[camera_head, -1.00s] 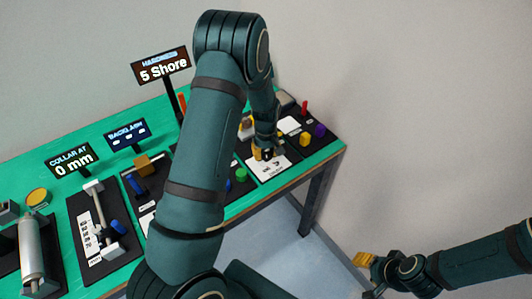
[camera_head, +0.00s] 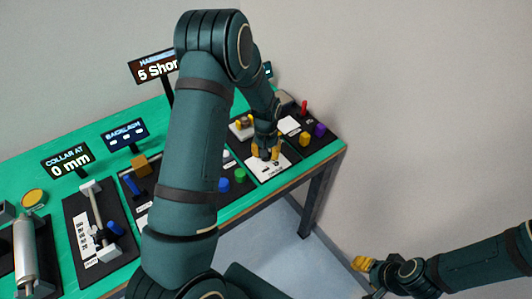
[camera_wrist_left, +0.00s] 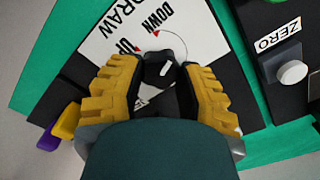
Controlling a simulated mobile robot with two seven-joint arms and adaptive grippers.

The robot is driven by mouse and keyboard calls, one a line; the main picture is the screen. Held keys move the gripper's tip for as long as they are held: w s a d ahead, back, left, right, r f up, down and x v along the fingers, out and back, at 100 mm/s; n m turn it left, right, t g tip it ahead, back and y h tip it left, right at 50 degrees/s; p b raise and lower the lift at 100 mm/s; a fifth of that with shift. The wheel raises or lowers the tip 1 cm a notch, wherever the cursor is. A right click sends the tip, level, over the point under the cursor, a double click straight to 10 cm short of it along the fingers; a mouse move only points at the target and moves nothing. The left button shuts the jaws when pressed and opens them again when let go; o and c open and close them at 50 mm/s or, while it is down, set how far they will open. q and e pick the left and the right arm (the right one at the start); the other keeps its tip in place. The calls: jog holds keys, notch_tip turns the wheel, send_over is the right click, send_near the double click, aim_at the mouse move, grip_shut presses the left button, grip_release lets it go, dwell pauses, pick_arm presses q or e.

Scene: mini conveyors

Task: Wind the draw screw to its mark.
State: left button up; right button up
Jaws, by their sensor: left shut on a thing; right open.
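My left gripper (camera_head: 266,152) points down at the white card (camera_head: 270,174) on a black panel at the table's right part. In the left wrist view, its yellow fingers (camera_wrist_left: 160,72) are shut on a black knob (camera_wrist_left: 166,57) with a white pointer line. The knob sits on the card (camera_wrist_left: 105,38), which is printed DRAW, UP and DOWN, with a thin circle around the knob. The fingers hide part of the card and knob. My right gripper (camera_head: 364,265) is open and empty, off the table at lower right.
A ZERO label (camera_wrist_left: 277,35) and white button (camera_wrist_left: 292,72) lie beside the card. Green (camera_head: 239,175), yellow (camera_head: 305,138) and purple (camera_head: 319,130) pieces stand nearby. Signs read COLLAR AT 0 mm (camera_head: 67,160) and 5 Shore, its end covered by my arm. Floor is clear right of the table.

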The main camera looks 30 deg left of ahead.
pick_arm(q)
jog(key=shift+s, duration=0.1)
dwell(0.3)
jog(key=o, duration=1.2)
notch_tip(320, 180, up, 12)
jog(key=shift+f, duration=0.1)
